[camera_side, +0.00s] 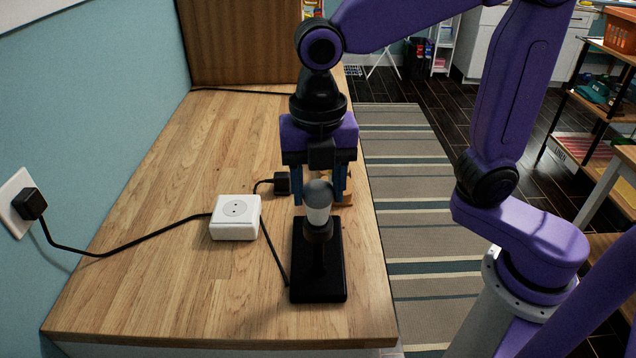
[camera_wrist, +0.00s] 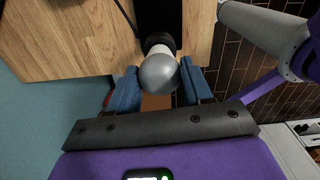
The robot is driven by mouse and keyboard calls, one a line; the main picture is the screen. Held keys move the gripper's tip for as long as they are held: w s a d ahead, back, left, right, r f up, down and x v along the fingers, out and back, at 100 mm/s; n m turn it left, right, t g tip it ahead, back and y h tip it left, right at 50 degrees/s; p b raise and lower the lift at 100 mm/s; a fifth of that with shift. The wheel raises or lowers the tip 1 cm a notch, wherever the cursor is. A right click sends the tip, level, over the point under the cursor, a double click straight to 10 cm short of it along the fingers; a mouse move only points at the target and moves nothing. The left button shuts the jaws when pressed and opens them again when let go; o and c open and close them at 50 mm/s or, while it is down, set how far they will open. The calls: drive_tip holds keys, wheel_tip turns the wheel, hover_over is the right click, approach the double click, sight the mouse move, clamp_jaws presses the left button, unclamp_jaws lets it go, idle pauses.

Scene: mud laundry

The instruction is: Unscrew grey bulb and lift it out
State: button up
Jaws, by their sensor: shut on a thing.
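The grey bulb (camera_side: 318,194) has a grey dome and a paler lower part. It stands upright in the dark socket of a black lamp stand (camera_side: 319,280) on the wooden worktop. My gripper (camera_side: 319,188) points down over it, its blue fingers on either side of the dome. In the wrist view the bulb's round top (camera_wrist: 159,74) sits between the two fingertips (camera_wrist: 159,82), and my gripper is shut on it. The bulb's lower end is hidden inside the socket.
A white socket box (camera_side: 236,225) with cables lies left of the stand, and a black plug (camera_side: 283,183) lies behind. An orange-brown thing is partly hidden behind my gripper. The worktop's right edge is close to the stand; its left part is mostly clear.

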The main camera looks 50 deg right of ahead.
drive_tip(key=shift+n, duration=0.9)
drive_tip(key=shift+n, duration=1.5)
drive_tip(key=shift+n, duration=1.5)
